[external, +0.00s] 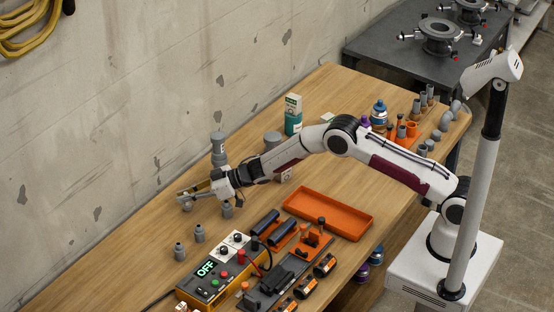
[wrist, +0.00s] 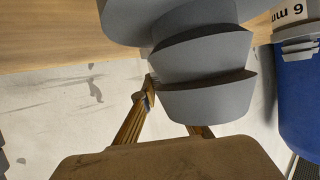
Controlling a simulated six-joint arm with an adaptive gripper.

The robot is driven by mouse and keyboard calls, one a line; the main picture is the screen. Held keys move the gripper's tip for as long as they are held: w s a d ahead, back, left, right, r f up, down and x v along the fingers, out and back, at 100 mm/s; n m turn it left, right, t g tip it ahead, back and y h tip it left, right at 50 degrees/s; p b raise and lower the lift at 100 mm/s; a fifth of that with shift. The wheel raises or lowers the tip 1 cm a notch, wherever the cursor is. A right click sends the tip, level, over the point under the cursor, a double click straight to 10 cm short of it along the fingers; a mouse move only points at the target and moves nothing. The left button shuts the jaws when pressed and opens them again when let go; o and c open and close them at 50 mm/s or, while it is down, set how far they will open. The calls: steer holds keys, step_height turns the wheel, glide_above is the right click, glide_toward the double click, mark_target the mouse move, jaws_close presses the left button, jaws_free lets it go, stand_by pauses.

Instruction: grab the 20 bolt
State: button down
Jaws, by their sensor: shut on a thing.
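My gripper (external: 184,195) is at the far left end of my arm, low over the table near the wall. It is shut on a grey bolt (external: 187,205) at its fingertips. In the wrist view a grey stepped piece (wrist: 208,95) fills the upper middle, in front of the fingers, and hides part of them. Similar grey bolts stand upright nearby: one (external: 227,210) just right of the fingers, and two (external: 199,233) (external: 178,251) closer to the front. I cannot read a 20 on any of them.
A taller grey piece (external: 218,150) stands behind my gripper. An orange tray (external: 328,214) and a power box reading OFF (external: 207,270) lie to the right and front. A blue piece (wrist: 297,105) with a white 6 mm label shows in the wrist view. The table's left front is clear.

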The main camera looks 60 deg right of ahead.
mark_target(185, 193)
steer(key=shift+r, duration=4.35)
